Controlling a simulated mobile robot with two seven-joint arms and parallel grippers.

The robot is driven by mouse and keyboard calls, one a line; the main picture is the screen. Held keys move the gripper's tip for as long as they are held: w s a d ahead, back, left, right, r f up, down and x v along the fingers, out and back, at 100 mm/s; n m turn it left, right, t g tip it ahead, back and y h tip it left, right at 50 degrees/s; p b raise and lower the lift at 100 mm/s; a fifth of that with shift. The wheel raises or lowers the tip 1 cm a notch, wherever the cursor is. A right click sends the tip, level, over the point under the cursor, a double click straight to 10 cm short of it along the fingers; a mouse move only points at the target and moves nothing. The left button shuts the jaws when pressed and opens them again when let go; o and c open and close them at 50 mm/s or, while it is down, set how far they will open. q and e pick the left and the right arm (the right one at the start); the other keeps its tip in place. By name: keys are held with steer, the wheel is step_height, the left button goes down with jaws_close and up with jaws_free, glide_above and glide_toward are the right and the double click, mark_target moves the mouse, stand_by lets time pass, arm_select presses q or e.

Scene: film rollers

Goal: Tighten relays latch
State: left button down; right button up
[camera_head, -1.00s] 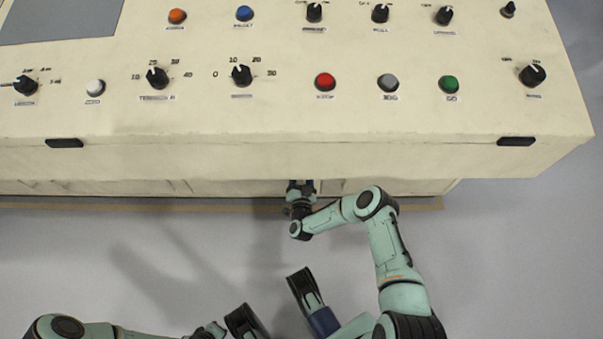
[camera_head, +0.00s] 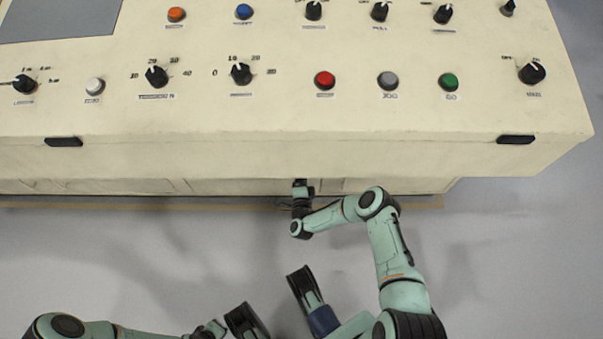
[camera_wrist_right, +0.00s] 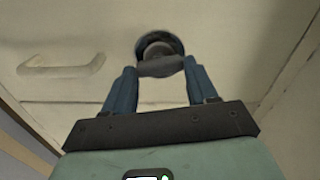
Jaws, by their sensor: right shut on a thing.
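The latch (camera_wrist_right: 158,54) is a dark round knob with a raised grip on a cream cabinet panel. It sits at the top middle of the right wrist view. My right gripper (camera_wrist_right: 160,72) has its two blue fingers on either side of the latch's grip and is shut on it. In the head view the right arm reaches under the console's front edge, and my right gripper (camera_head: 302,190) is mostly hidden there, as is the latch. My left gripper (camera_head: 222,330) is at the bottom edge, away from the cabinet; its fingers are not clear.
A cream console (camera_head: 300,120) with knobs and coloured buttons overhangs the cabinet front. A bar handle (camera_wrist_right: 62,68) is on the panel left of the latch in the right wrist view. The grey floor (camera_head: 520,260) is clear at right.

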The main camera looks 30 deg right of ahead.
arm_select(q)
steer(key=shift+s+f, duration=0.1)
arm_select(e)
steer(key=shift+m, duration=0.6)
steer(key=shift+w, duration=0.1)
steer(key=o, duration=1.1)
steer(key=shift+c, duration=0.2)
arm_select(q)
steer(key=shift+s, duration=0.1)
